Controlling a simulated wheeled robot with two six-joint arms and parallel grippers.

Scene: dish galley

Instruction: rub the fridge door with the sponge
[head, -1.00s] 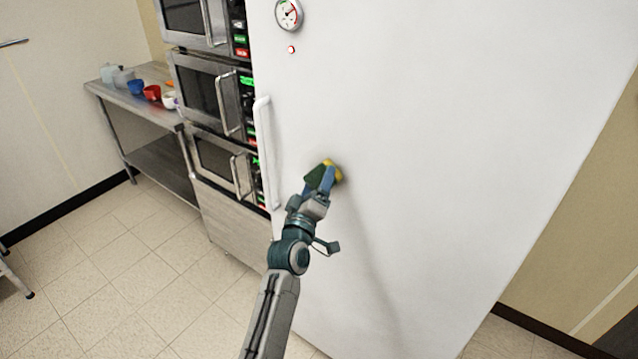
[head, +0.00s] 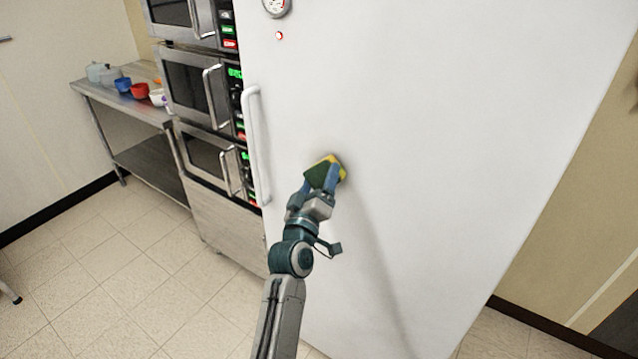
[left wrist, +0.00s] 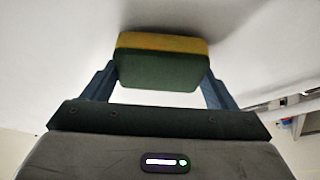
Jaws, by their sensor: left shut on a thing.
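The sponge, yellow on one side and green on the other, shows in the head view (head: 322,170) and in the left wrist view (left wrist: 160,72). My left gripper (head: 327,178) is shut on it, with one blue finger on each side. The sponge's yellow side faces the white fridge door (head: 440,150). It is at the door or very close to it, with a soft shadow around it; I cannot tell for sure if it touches. The sponge is to the right of the white door handle (head: 257,140). My right gripper is not in view.
A stack of several ovens (head: 198,90) stands left of the fridge. A steel table (head: 150,112) further left holds a blue bowl (head: 123,85), a red bowl (head: 139,90) and other dishes. A round gauge (head: 277,6) is high on the door. The door right of the sponge is clear.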

